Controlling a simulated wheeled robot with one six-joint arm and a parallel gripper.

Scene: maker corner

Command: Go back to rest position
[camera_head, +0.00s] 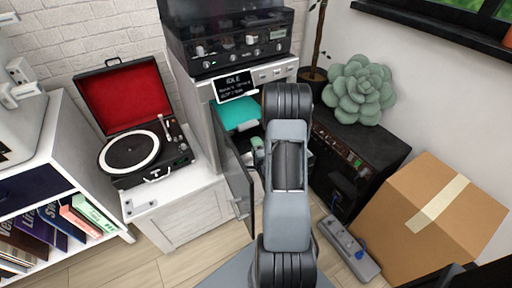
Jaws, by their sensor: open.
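My grey and black arm (288,190) rises from the bottom middle of the view and stands in front of the white machine. My gripper cannot be made out; the arm links block the view behind them. The white machine (205,100) has a small dark display (234,86) reading "IDLE". Its dark door (236,170) stands open toward me. A teal surface (238,113) shows in the opening, and a small grey-green part beside my arm is too unclear to name. The rest of the inside is hidden by my arm.
An open record player (130,150) sits on a white cabinet (180,215) at left, beside a bookshelf (60,220). A black amplifier-like box (365,150) carries a green succulent (357,90). A cardboard box (440,220) and power strip (348,248) stand at right.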

